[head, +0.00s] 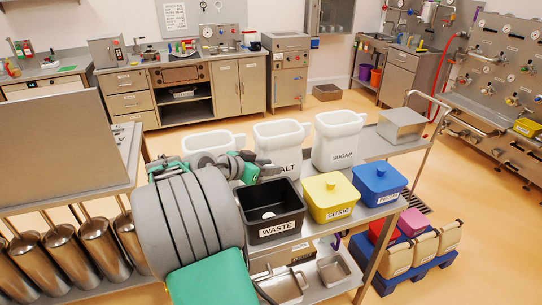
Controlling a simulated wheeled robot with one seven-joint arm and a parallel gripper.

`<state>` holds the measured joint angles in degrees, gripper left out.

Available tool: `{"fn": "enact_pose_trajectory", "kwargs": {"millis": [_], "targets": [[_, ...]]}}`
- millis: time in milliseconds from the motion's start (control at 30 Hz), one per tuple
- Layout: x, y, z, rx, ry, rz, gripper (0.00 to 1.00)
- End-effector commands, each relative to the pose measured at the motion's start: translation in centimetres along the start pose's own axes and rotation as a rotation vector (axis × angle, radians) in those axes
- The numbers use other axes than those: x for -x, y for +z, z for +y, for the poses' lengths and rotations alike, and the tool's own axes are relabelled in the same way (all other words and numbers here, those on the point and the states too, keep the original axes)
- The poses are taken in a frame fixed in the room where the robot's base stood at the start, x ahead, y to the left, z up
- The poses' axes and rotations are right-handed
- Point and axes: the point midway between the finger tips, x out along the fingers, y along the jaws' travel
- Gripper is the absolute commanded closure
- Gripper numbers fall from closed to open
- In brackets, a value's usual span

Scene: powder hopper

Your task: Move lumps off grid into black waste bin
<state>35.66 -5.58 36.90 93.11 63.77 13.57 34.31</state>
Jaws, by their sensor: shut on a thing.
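The black waste bin (272,234), labelled WASTE, stands open on the steel table, right of my arm. A small white lump (268,214) shows inside it. My arm's large grey and green links fill the middle of the head view, left of the bin. Smaller grey and green links of my arm show behind the bin, in front of the white tubs. I cannot make out my gripper's fingers or anything between them; they are hidden or out of view. The grid is not seen.
A yellow CITRIC tub (329,197) and a blue lidded tub (379,184) stand right of the bin. White tubs, including the SUGAR tub (337,139), stand behind. A grey panel (62,145) rises at the left. Open floor lies beyond the table.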

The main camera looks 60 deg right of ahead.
Motion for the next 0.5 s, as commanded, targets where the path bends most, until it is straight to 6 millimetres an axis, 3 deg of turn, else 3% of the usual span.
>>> {"fn": "enact_pose_trajectory", "kwargs": {"millis": [167,500], "targets": [[-0.9,0.3,0.7,-0.009,0.023,0.001,1.00],[-2.8,4.4,0.6,-0.007,0.020,0.000,1.00]]}}
